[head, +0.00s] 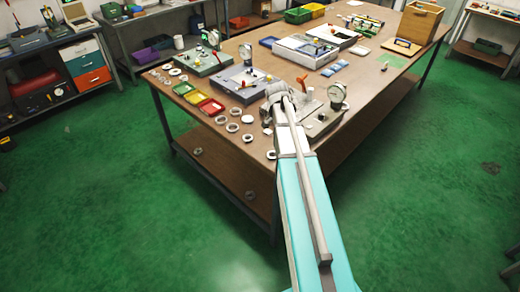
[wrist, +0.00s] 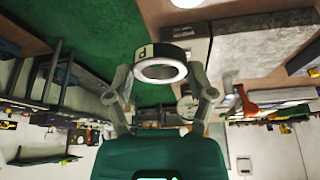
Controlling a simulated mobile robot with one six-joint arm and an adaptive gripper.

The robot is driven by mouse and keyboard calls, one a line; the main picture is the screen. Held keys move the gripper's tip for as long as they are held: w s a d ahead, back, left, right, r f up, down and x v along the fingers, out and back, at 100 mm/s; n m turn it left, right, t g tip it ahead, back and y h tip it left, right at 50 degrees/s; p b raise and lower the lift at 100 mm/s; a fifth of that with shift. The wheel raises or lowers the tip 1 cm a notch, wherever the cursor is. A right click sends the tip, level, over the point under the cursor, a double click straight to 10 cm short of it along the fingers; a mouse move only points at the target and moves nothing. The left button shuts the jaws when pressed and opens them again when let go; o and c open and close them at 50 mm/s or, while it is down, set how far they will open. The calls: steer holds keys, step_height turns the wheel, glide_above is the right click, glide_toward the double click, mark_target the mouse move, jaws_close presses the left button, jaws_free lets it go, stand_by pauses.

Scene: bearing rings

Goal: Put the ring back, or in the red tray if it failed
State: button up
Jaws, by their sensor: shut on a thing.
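My gripper (wrist: 162,78) is shut on a ring (wrist: 160,70), one finger on each side of it in the wrist view. The ring is pale with a dark side wall and a white patch bearing a dark letter. In the head view my gripper (head: 280,94) is over the near part of the table, by a gauge fixture; the ring cannot be made out there. The red tray (head: 211,107) lies left of my gripper, in a row with a yellow tray (head: 197,97) and a green tray (head: 183,88). The dial gauge (head: 338,93) stands right of my gripper.
Several loose rings (head: 234,127) lie along the table's near left edge. Grey fixtures (head: 240,82) with small knobs stand behind the trays. A red lever (head: 303,83) rises next to my gripper. A wooden box (head: 418,22) stands at the far right. Green floor surrounds the table.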

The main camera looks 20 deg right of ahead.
steer(key=s+a+f+n+t+y+b, duration=0.1)
steer(key=a+f+n+t+b, duration=0.1)
steer(key=a+n, duration=0.4)
steer(key=s+a+f+n+t+y+b, duration=0.1)
steer(key=a+f+n+y+b, duration=0.1)
steer(key=a+n, duration=0.5)
steer(key=shift+s+f+n+t+y, duration=0.3)
steer(key=shift+s+n+t, duration=0.1)
steer(key=shift+n, duration=0.1)
steer(key=shift+w, duration=0.15)
steer(key=b, duration=0.5)
glide_toward(259, 148)
steer(key=w+f+b, duration=0.2)
steer(key=b, duration=0.2)
steer(key=shift+w+d+f, duration=0.15)
steer(key=shift+d+f, duration=0.05)
steer(key=shift+b, duration=0.3)
steer(key=shift+w+d+f+b, duration=0.15)
steer(key=shift+w+f+b, duration=0.25)
steer(key=shift+f+b, duration=1.55)
steer(key=shift+f, duration=0.05)
